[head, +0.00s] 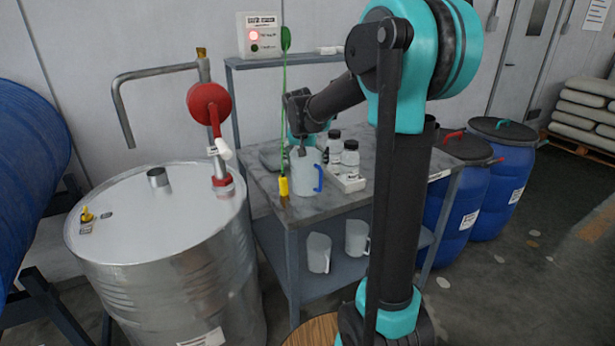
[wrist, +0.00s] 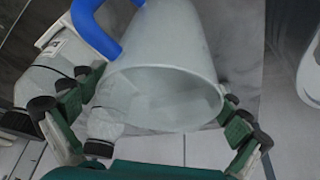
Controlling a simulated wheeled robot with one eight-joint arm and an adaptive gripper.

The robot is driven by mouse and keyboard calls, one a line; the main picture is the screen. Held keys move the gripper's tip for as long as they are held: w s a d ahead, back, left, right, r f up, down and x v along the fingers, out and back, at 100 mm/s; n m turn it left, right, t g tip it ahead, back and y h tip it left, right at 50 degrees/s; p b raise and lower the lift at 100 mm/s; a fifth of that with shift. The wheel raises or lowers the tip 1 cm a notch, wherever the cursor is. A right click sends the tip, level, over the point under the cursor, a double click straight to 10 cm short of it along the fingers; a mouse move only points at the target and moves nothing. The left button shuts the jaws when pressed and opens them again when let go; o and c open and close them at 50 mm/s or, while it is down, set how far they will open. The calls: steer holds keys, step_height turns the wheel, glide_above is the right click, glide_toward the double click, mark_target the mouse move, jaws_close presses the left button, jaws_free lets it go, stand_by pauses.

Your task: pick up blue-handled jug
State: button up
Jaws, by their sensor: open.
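The blue-handled jug (head: 307,180) is pale and stands upright on the grey bench top (head: 318,206), its blue handle to the right. My gripper (head: 303,148) is at the jug's top in the head view; its fingertips are partly hidden there. In the wrist view the jug (wrist: 165,75) fills the space between my open fingers (wrist: 160,92), with its rim towards the camera and the blue handle at upper left. One finger is on each side of the jug. I cannot tell whether either finger touches it.
White bottles (head: 349,160) with dark caps stand in a white tray (head: 348,184) right of the jug. Pale jugs (head: 319,253) stand on the lower shelf. A metal drum (head: 165,280) is left of the bench.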

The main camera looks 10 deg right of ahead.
steer(key=shift+w+f, duration=0.25)
steer(key=shift+f, duration=0.4)
steer(key=shift+c, duration=0.5)
steer(key=c, duration=0.9)
steer(key=shift+o, duration=0.2)
steer(key=shift+r, duration=0.1)
